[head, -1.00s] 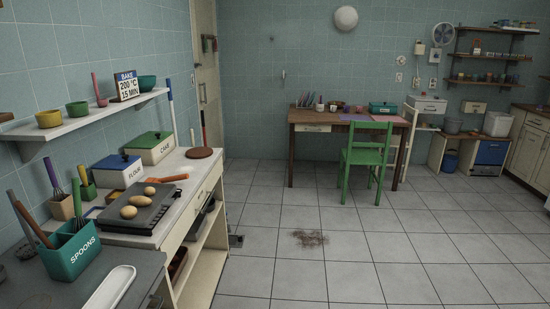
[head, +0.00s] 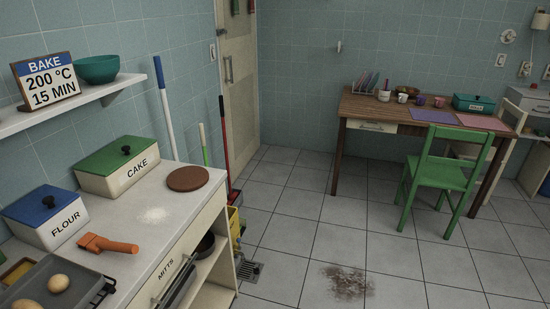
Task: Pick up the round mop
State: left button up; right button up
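Three long upright handles stand past the far end of the counter, near the door: a blue-and-white handle (head: 166,110), a shorter green-and-white handle (head: 203,146) and a red-and-black handle (head: 223,140). The lower ends of the blue and green ones are hidden behind the counter. I cannot tell which handle belongs to the round mop, as no round mop head shows clearly. Part of something yellow (head: 234,223), perhaps a bucket, shows on the floor beside the handles, mostly hidden by the counter. Neither of my grippers is in view.
The counter (head: 185,215) on the left holds a cake tin (head: 117,168), a flour tin (head: 46,215) and a round brown board (head: 188,178). A green chair (head: 445,170) stands by a wooden table (head: 355,108). The tiled floor between is open, with a dark stain (head: 347,283).

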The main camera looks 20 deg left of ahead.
aim_at(157, 63)
jog(key=i+l+u, duration=0.1)
jog(key=i+u, duration=0.3)
jog(key=i+l+u, duration=0.3)
jog(key=i+u, duration=0.15)
jog(key=i+l+u, duration=0.4)
jog(key=i, duration=0.15)
jog(key=i+l+u, duration=0.6)
jog(key=l+u, duration=0.25)
jog(key=l, duration=0.3)
jog(key=i+l+u, duration=0.15)
jog(key=l+u, duration=0.25)
jog(key=l, duration=0.25)
jog(key=k+j+u, duration=0.15)
jog(key=k+u, duration=0.15)
jog(key=k, duration=0.4)
jog(key=i+l+u, duration=0.2)
jog(key=u, duration=0.2)
jog(key=i+l+u, duration=0.1)
jog(key=l+u, duration=0.3)
jog(key=i+l+u, duration=0.1)
jog(key=l+u, duration=0.3)
jog(key=i+l, duration=0.1)
jog(key=l, duration=1.2)
jog(key=i+l, duration=0.15)
jog(key=l, duration=0.5)
jog(key=i+l, duration=0.1)
jog(key=l, duration=0.55)
